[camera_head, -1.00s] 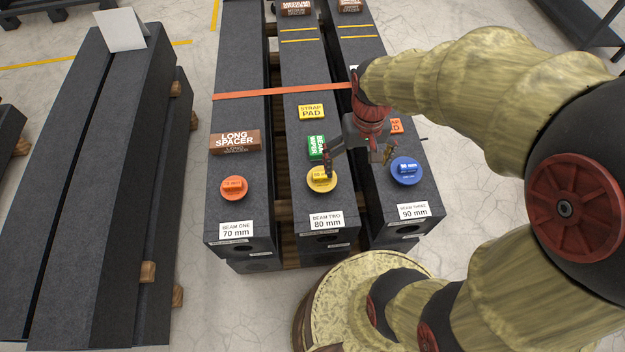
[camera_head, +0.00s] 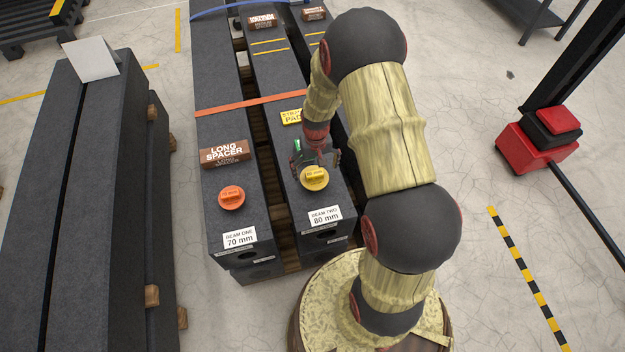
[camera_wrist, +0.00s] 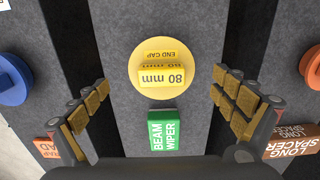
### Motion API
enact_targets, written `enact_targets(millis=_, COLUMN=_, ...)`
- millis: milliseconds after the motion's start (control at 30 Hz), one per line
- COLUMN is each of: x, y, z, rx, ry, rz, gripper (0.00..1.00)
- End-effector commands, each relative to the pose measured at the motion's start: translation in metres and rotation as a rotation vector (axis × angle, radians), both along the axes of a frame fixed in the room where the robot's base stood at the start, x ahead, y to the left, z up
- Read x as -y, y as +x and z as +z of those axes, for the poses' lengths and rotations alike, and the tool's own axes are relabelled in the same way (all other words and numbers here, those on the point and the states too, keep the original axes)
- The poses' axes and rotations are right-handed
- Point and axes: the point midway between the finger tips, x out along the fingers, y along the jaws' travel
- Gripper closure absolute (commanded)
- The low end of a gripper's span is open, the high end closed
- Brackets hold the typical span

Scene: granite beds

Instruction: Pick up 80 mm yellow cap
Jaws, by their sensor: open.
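The yellow 80 mm end cap (camera_head: 314,178) lies on the front part of beam two (camera_head: 292,104), just behind the beam's white 80 mm label. In the wrist view the yellow cap (camera_wrist: 163,75) shows as a disc with a raised grip block. My gripper (camera_head: 314,160) is open and empty over the beam, close to the cap on its far side. In the wrist view my gripper's fingers (camera_wrist: 165,105) are spread to both sides of the beam wiper, with the cap ahead between and beyond their tips. Contact with the cap is not visible.
The green beam wiper (camera_wrist: 165,131) sits right beside the cap. An orange 70 mm cap (camera_head: 231,197) and a brown long spacer (camera_head: 225,153) are on beam one. A blue cap (camera_wrist: 12,80) is on the neighbouring beam, which my arm hides in the head view. An orange strap (camera_head: 250,105) crosses the beams.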

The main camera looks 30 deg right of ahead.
Motion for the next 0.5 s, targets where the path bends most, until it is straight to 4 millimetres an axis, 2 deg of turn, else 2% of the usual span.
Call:
enact_targets(millis=167, x=-0.001, y=0.001, z=-0.014, rx=-0.002, ry=0.001, rz=0.0, gripper=0.03)
enact_targets(millis=400, x=-0.002, y=0.003, z=-0.048, rx=-0.002, ry=0.0, rz=0.0, gripper=0.03)
enact_targets(millis=500, x=-0.002, y=0.004, z=-0.055, rx=0.002, ry=-0.002, rz=0.0, gripper=0.03)
